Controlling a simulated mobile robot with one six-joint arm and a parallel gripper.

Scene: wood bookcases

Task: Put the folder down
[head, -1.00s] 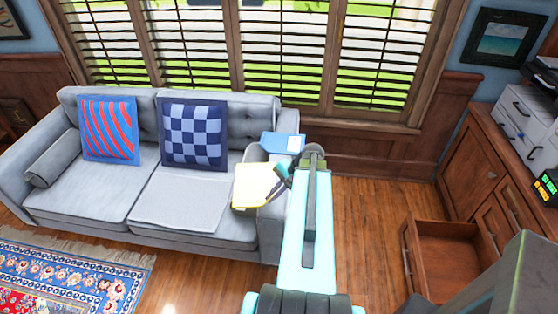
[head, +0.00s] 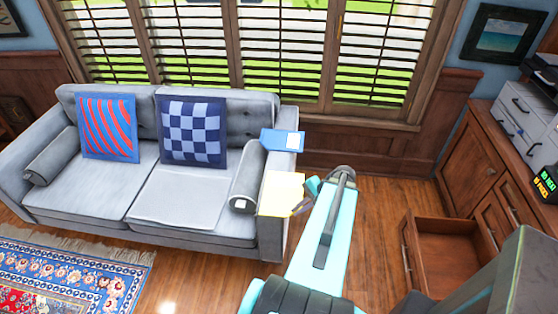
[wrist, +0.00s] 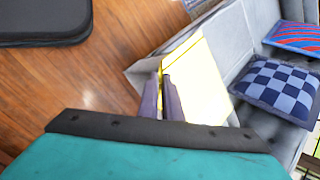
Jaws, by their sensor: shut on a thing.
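The yellow folder (head: 282,192) is in front of the sofa's right arm in the head view, to the right of the grey bolster. My gripper (head: 304,203) is shut on its right edge. In the wrist view, the folder (wrist: 198,82) extends up and away from the gripper's two dark fingers (wrist: 163,98), over part of the grey sofa. Whether the folder touches the sofa arm cannot be told.
The grey sofa (head: 85,195) carries two patterned pillows and the bolster (head: 244,190). A blue item with a white patch (head: 282,140) is at its back right corner. An open drawer (head: 446,250) juts out at the right. Wood floor (head: 385,205) is clear between them.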

